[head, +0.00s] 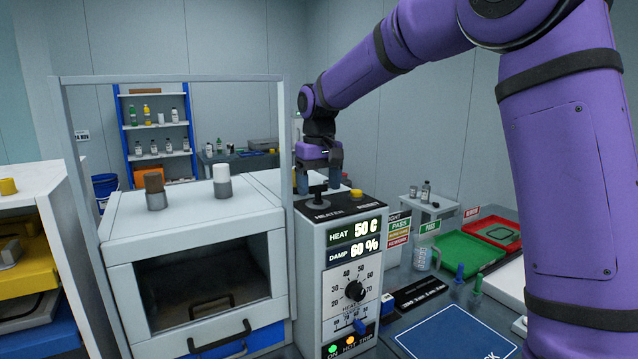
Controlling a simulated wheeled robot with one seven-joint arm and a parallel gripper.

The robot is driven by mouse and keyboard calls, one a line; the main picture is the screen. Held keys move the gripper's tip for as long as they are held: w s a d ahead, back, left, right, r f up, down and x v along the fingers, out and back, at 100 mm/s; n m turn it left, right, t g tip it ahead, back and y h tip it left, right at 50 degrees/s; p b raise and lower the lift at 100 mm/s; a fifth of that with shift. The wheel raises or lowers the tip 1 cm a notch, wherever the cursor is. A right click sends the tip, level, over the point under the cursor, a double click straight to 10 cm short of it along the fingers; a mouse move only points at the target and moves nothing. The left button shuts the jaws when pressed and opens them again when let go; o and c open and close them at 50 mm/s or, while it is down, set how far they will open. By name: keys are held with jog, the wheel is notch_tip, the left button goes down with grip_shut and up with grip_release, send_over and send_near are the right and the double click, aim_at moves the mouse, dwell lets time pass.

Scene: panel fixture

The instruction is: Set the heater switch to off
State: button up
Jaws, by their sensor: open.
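The heater switch (318,197) is a dark lever on a black base on top of the control panel (312,270), behind the printed word HEATER. Its exact setting is hard to tell. My gripper (319,185) points down directly above the switch, with one finger to its left and one to its right. The jaws are open. I cannot tell whether a finger touches the lever. The panel's displays (355,240) read HEAT 50 C and DAMP 60 %.
A yellow RESET button (356,193) sits close to the right of the switch. A white chamber (200,250) under a grey frame stands left. Green (467,252) and red (495,232) trays lie right.

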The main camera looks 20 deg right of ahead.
jog(key=c, duration=0.9)
jog(key=shift+c, duration=0.2)
jog(key=shift+n, duration=0.3)
jog(key=n, duration=0.4)
jog(key=shift+d, duration=0.15)
jog(key=n, duration=0.4)
jog(key=shift+w+n, duration=0.15)
jog(key=shift+n, duration=0.25)
jog(key=n, duration=0.4)
jog(key=shift+w+d+r, duration=0.1)
jog(key=shift+n, duration=2.2)
